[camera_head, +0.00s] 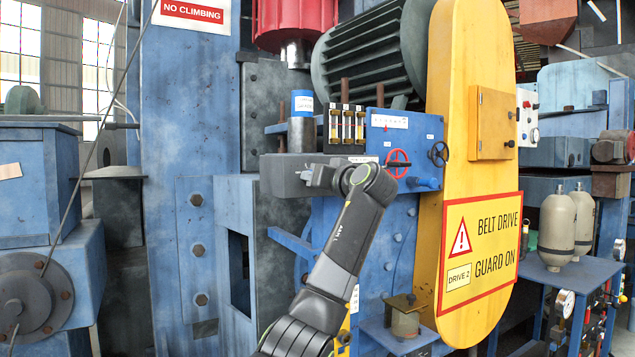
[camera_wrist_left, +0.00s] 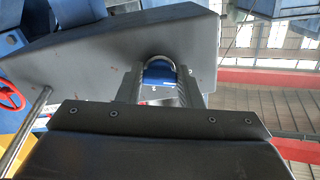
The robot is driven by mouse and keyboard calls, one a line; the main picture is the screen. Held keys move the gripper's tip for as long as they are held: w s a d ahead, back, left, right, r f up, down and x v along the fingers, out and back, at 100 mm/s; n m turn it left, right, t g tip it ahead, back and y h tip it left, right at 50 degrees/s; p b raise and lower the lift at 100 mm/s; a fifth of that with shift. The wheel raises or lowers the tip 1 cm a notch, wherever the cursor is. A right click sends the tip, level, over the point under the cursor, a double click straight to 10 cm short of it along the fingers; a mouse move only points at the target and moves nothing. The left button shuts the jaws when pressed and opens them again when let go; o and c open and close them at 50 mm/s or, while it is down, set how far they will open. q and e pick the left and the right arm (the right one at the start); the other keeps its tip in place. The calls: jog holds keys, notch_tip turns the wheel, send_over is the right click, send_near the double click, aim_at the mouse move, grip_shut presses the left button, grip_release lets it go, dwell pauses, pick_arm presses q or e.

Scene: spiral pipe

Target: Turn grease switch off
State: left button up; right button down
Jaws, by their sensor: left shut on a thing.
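My left gripper (camera_head: 316,176) is in front of the blue machine, below a dark cylinder with a blue top (camera_head: 302,105) and left of a red handwheel (camera_head: 398,163). A large dark grey block (camera_wrist_left: 60,65) lies behind the fingers. No grease switch can be made out by label; my wrist may hide it. My right gripper is not in view.
A yellow belt guard (camera_head: 455,60) stands to the right. A metal rod (camera_wrist_left: 25,132) passes at the left of the wrist view.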

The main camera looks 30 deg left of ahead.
pick_arm(q)
jog(key=shift+f, duration=0.3)
jog(key=o, duration=1)
jog(key=shift+r, duration=0.2)
jog(key=b+v, duration=0.6)
jog(key=v, duration=1.1)
jog(key=shift+s+d, duration=0.2)
